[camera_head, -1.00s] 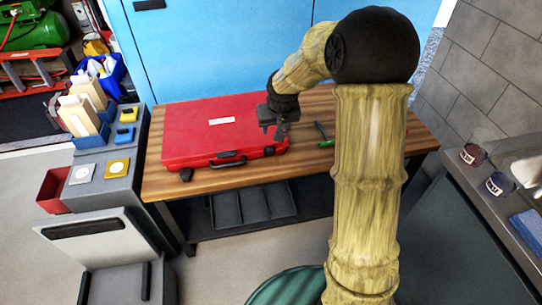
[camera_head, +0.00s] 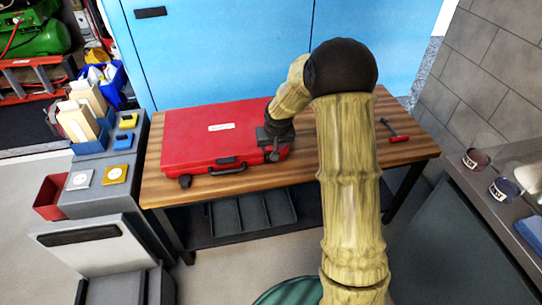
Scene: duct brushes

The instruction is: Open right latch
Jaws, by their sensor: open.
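A closed red case (camera_head: 190,135) with a small white label lies on the wooden workbench. Its front edge carries a dark handle (camera_head: 229,169) near the middle. A dark latch (camera_head: 185,181) shows at its front left corner. My gripper (camera_head: 272,155) is at the front right part of the case, pointing down at the front edge. It is open, though its fingers are small and dark here. The right latch is hidden behind or blends with my gripper, so I cannot tell its state or whether the fingers touch it.
A red-handled tool (camera_head: 398,131) lies on the right of the workbench (camera_head: 345,175). A blue cabinet (camera_head: 220,50) is behind the bench. A grey counter with cups is at the right.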

